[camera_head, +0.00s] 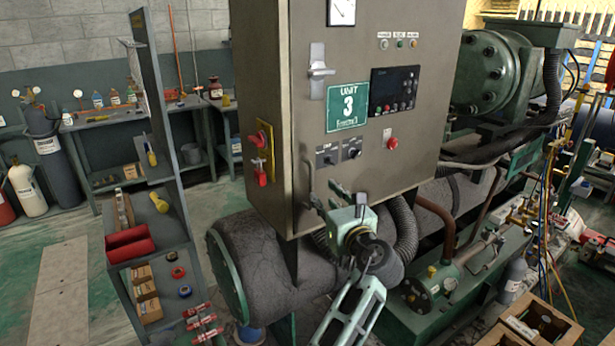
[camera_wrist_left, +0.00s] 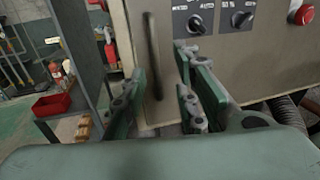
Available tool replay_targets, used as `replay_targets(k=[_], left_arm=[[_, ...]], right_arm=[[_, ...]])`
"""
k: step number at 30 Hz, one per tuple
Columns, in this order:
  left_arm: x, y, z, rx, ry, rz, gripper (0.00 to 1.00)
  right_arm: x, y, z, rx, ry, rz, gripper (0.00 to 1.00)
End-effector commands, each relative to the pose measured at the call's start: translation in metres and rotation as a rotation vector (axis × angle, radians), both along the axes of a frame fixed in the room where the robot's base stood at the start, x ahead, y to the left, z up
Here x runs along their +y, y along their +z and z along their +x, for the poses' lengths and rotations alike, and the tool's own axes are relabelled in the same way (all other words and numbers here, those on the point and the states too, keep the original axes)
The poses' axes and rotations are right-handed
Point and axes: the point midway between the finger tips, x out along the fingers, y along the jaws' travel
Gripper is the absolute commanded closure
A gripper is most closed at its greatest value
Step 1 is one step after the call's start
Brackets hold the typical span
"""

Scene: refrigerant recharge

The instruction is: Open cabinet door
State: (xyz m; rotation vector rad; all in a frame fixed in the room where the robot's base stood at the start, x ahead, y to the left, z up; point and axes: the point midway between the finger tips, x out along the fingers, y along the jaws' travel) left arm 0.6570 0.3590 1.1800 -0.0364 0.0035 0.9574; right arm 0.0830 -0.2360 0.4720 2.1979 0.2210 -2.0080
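The grey-brown cabinet (camera_head: 350,120) stands upright in the middle of the head view, its front door closed. A green "UNIT 3" sign (camera_head: 347,106) and a silver latch (camera_head: 318,70) are on the door. A thin vertical handle (camera_head: 309,185) is near the door's lower left edge. In the left wrist view the dark handle (camera_wrist_left: 153,55) stands between the spread fingers, apart from both. My left gripper (camera_head: 326,196) is open in front of the door's lower left part; it also shows in the wrist view (camera_wrist_left: 161,85). My right gripper is not in view.
A grey shelf unit (camera_head: 165,170) with a red bin (camera_head: 129,244) stands left of the cabinet. A large tank (camera_head: 265,265) lies under the cabinet. Knobs (camera_head: 340,154) and a red button (camera_head: 392,143) stick out from the door. Open floor (camera_head: 60,285) shows at left.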

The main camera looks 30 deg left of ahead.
Motion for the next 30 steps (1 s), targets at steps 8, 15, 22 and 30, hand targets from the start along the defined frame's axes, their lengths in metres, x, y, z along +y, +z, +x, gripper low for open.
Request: replay_targets(k=[8,15,22,30], left_arm=[[0.023,0.021,0.006,0.013,0.032,0.037,0.72],[0.054,0.021,0.028,0.010,0.028,0.035,0.72],[0.068,0.018,0.038,0.009,0.027,0.033,0.72],[0.069,0.018,0.038,0.009,0.026,0.032,0.74]], right_arm=[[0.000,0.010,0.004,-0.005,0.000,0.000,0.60],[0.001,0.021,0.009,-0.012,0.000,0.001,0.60],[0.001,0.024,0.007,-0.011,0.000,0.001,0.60],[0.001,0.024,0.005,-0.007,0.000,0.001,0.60]])
